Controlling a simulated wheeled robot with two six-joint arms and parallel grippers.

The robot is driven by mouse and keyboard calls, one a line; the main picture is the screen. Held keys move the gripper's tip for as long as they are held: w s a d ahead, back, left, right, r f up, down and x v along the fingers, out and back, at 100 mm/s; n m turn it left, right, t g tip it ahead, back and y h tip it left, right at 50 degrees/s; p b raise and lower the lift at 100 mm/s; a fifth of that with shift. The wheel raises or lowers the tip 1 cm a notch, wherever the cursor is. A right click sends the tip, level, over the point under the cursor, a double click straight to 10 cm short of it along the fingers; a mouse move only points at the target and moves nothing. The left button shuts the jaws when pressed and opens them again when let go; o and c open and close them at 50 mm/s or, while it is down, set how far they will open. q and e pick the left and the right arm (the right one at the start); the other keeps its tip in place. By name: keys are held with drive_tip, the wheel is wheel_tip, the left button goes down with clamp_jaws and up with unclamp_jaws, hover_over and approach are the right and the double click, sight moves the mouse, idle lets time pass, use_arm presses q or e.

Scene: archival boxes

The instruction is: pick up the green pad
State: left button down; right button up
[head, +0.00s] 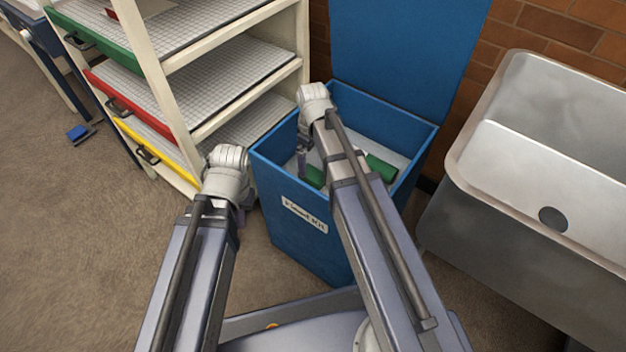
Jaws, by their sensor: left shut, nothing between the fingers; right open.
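Green pad material shows inside the blue bin (290,222), on both sides of my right forearm. One green part, the green pad (381,168), lies to the right of the arm, and a smaller green part (314,177) lies to the left. The arm hides what is between, so I cannot tell if they are one piece. My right gripper (303,163) points down inside the bin, open, close to the left green part; contact cannot be made out. My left gripper (240,217) is shut and empty, outside the bin at its left, mostly hidden by its wrist.
The bin's blue lid (400,45) stands raised at the back. A cream shelf rack (165,85) with green, red and yellow drawer fronts stands close on the left. A metal sink (540,170) stands on the right. A small blue object (79,132) lies at far left.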

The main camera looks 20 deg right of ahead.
sight(313, 173)
drive_tip(key=shift+s+f+b, duration=0.15)
drive_tip(key=shift+f+b, duration=3.4)
drive_tip(key=shift+f, duration=0.3)
drive_tip(key=shift+r, duration=0.15)
drive_tip(key=shift+c, duration=0.2)
drive_tip(key=c, duration=1.4)
